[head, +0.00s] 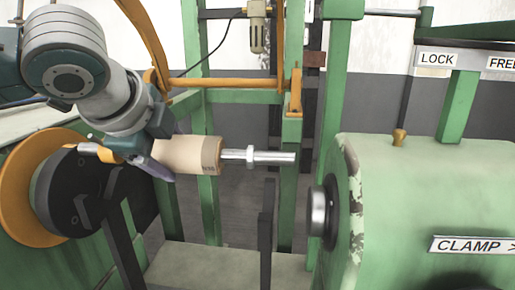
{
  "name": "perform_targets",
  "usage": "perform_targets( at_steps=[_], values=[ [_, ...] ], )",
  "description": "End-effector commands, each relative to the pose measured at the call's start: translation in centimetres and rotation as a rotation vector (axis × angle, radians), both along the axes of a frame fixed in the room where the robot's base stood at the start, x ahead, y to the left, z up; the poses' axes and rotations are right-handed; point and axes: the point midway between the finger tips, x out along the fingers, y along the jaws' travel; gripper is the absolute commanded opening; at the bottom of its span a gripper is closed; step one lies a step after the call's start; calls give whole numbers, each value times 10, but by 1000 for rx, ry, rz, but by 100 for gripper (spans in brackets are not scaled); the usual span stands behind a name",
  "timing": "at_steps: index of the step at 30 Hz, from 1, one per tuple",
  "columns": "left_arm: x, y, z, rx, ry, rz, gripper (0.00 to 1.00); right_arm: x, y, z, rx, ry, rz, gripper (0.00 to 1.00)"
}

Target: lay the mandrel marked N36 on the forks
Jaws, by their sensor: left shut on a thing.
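The mandrel (188,155) is a tan cylinder with a metal shaft (265,157) and a nut sticking out to the right. The forks are dark uprights: the right one (267,225) stands below the shaft, and the left one (124,235) stands by the dark faceplate. The mandrel appears above both, apart from the right one. The mandrel's left end is partly hidden by the gripper. My right gripper is not in view.
An orange-rimmed disc (20,185) with a dark faceplate (70,195) is at left. A green machine housing (430,195) with a round metal spindle nose (318,212) and a CLAMP sign (470,245) is at right. Green posts and an orange bar (235,84) stand behind.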

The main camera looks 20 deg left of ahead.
Motion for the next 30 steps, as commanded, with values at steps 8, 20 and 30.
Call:
perform_targets(
  at_steps=[8,20,30],
  values=[
    [2,2,-6,-1,-14,-28,0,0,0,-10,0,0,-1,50],
    [1,2,-37,0,-13,-26,0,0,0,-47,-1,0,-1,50],
    [1,1,-65,-1,-9,-25,0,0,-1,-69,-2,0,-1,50]
  ],
)
